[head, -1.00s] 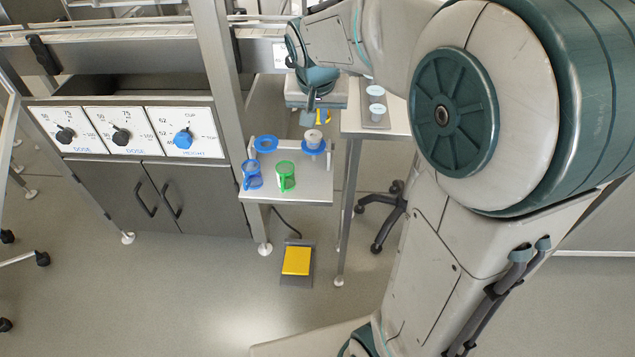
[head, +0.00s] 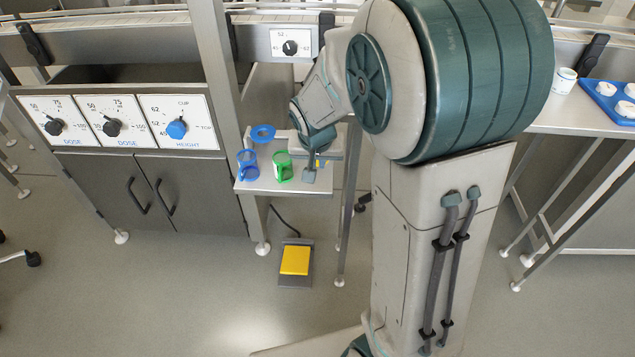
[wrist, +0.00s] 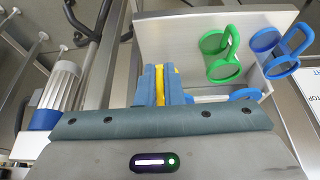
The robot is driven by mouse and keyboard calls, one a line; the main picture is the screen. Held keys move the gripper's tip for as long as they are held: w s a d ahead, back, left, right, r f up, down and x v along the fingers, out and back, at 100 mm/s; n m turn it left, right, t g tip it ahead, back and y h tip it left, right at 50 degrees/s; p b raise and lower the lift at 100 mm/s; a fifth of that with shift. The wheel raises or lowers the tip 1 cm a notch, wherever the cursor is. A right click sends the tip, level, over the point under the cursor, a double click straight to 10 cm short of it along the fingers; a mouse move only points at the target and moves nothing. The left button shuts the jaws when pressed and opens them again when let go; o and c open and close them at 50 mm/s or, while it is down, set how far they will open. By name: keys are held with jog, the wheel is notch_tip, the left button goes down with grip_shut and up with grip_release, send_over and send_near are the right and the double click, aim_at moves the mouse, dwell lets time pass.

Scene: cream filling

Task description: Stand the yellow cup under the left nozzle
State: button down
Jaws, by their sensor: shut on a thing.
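My gripper (wrist: 160,88) is shut on a yellow thing (wrist: 161,84), which I take to be the yellow cup. Only a narrow yellow strip shows between the blue fingers. In the head view my gripper (head: 312,174) hangs over the right part of the small metal shelf (head: 262,188), with a bit of yellow (head: 320,163) beside it. A blue ring fitting (head: 263,132) at the back left of the shelf may belong to the left nozzle; no nozzle shows clearly. My gripper is to its right and nearer the front. The right-hand fitting is hidden by my wrist.
A blue mug (head: 247,164) and a green mug (head: 282,166) stand on the shelf, left of my gripper. Dial panels (head: 120,122) are at the left. A metal post (head: 215,70) rises beside the shelf. A yellow foot pedal (head: 295,260) lies on the floor below.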

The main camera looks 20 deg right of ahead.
notch_tip(320, 180, down, 6)
jog(key=b, duration=0.1)
jog(key=shift+f+b, duration=0.15)
jog(key=shift+b, duration=0.15)
jog(key=shift+f, duration=0.15)
jog(key=c, duration=1.6)
grip_release()
jog(key=shift+o, duration=0.2)
jog(key=shift+r, duration=0.2)
